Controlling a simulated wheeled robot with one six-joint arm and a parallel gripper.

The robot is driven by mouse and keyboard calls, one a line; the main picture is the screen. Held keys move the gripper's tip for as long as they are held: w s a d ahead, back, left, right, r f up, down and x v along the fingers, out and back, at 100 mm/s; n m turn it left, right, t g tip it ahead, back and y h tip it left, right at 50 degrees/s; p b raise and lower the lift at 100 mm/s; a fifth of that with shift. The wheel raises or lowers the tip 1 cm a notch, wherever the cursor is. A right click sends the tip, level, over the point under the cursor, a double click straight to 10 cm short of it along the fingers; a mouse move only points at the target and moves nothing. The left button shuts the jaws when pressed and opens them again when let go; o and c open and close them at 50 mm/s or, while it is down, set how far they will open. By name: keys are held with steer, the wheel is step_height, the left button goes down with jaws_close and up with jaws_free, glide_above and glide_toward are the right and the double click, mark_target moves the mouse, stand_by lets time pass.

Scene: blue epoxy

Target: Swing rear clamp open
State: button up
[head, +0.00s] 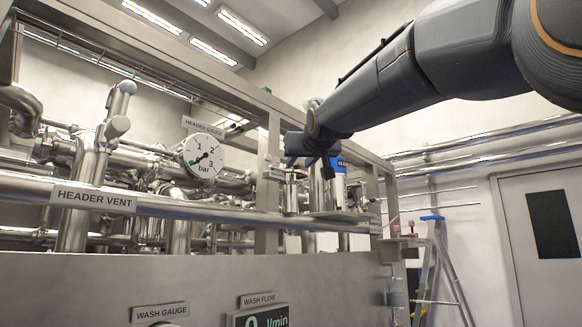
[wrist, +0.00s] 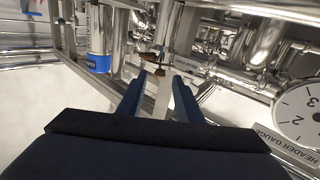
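My gripper (wrist: 158,82) shows in the wrist view with its two blue fingers apart and nothing clearly held between them. Just past the fingertips, a small dark, brownish fitting (wrist: 150,57) sits by a shiny upright pipe (wrist: 168,28); it may be part of a clamp, but I cannot tell whether it is the rear one or whether it is open or shut. In the head view my gripper (head: 312,160) is near steel fittings (head: 291,192) behind the front rail; its fingers are mostly hidden there, and I cannot make out the clamp.
The header gauge (head: 203,156) is left of my gripper in the head view and at right in the wrist view (wrist: 308,115). A blue-and-white labelled cylinder (head: 339,180) stands close by. The header vent rail (head: 180,205) crosses in front. A stepladder (head: 432,265) stands at right.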

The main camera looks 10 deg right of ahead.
mark_target(297, 165)
steer(key=shift+w+p, duration=0.75)
steer(key=shift+w, duration=1.45)
jaws_close()
